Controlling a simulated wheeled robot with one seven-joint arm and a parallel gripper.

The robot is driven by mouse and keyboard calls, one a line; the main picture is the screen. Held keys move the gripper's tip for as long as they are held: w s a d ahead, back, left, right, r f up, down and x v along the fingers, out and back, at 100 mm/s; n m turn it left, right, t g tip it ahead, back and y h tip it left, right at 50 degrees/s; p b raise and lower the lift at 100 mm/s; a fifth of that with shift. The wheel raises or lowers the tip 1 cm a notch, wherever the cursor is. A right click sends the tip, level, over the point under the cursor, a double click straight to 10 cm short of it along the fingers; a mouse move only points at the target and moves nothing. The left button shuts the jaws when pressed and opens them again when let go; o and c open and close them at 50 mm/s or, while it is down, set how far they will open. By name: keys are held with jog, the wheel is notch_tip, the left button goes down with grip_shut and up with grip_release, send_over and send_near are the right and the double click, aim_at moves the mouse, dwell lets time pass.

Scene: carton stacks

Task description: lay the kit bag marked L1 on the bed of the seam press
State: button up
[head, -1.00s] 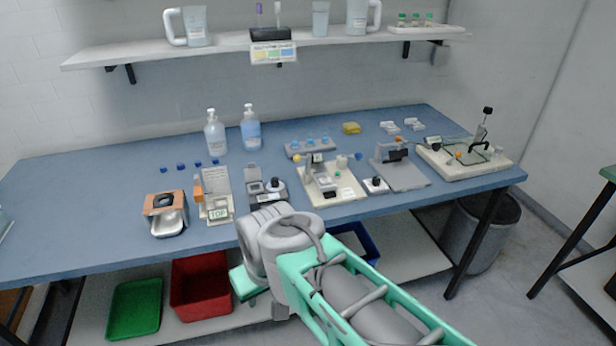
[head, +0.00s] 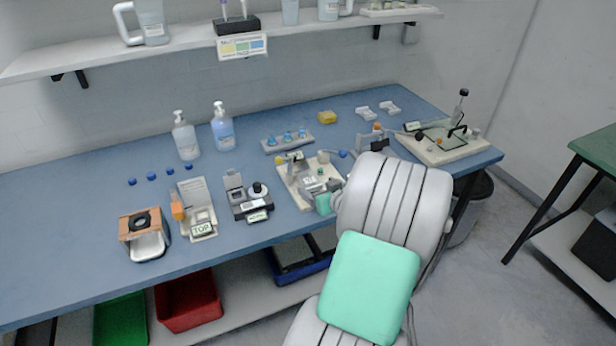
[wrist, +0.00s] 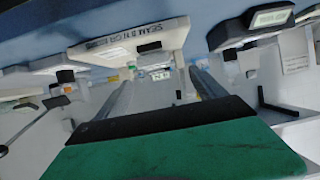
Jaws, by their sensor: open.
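A cream-based bench device (head: 297,192) with small fittings stands mid-bench; its edge lettering shows in the wrist view (wrist: 130,42), only partly readable. Another cream board (head: 450,150) with a clear plate and a dark upright handle is at the bench's right end. No mark L1 is readable, so I cannot pick out the kit bag. My gripper (wrist: 163,85) is open, its two fingers apart with nothing seen held between them. In the head view my arm hides most of the hand, which is close to the central device's right side.
A black device with a label (head: 258,204), a TOP-marked stand (head: 199,215) and an orange-topped unit (head: 145,232) line the front left. Pump bottles (head: 222,130) and a vial rack (head: 288,140) stand behind. A shelf (head: 180,42) overhangs the back.

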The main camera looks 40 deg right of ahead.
aim_at(309, 180)
jog(key=x, duration=0.2)
jog(key=p+x, duration=0.1)
jog(key=x, duration=0.2)
jog(key=p+x, duration=0.1)
jog(key=x, duration=0.1)
jog(key=shift+w+d+f, duration=0.2)
jog(key=shift+d+f, duration=0.05)
jog(key=shift+d, duration=0.2)
jog(key=shift+c, duration=0.3)
jog(key=c, duration=1.3)
jog(key=shift+r, duration=0.1)
jog(key=shift+c, duration=0.2)
